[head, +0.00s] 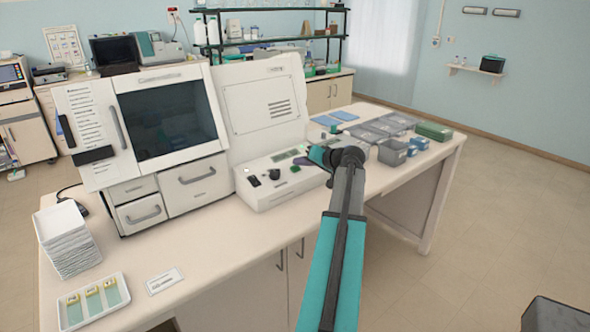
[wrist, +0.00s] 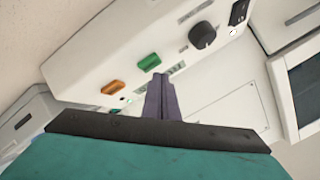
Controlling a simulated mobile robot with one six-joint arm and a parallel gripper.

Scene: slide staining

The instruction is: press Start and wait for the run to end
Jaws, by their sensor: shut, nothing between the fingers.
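The stainer's white control panel (head: 262,196) stands at the front of the machine on the bench. In the wrist view it carries a green button (wrist: 149,62), an orange button (wrist: 113,87) and a black knob (wrist: 203,36). No label on the buttons is readable. My gripper (wrist: 158,76) is shut and empty, with its purple-grey fingertips right beside the green button. I cannot tell whether they touch it. A small green light (wrist: 128,101) shows near the orange button. In the head view my arm hides part of the panel's right end.
The stainer's dark-windowed cabinet (head: 168,118) stands left of the panel. A slide tray (head: 92,318) and stacked white trays (head: 66,243) are at the bench's left. Grey bins (head: 392,151) and a green box (head: 434,131) stand to the right, beyond my arm.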

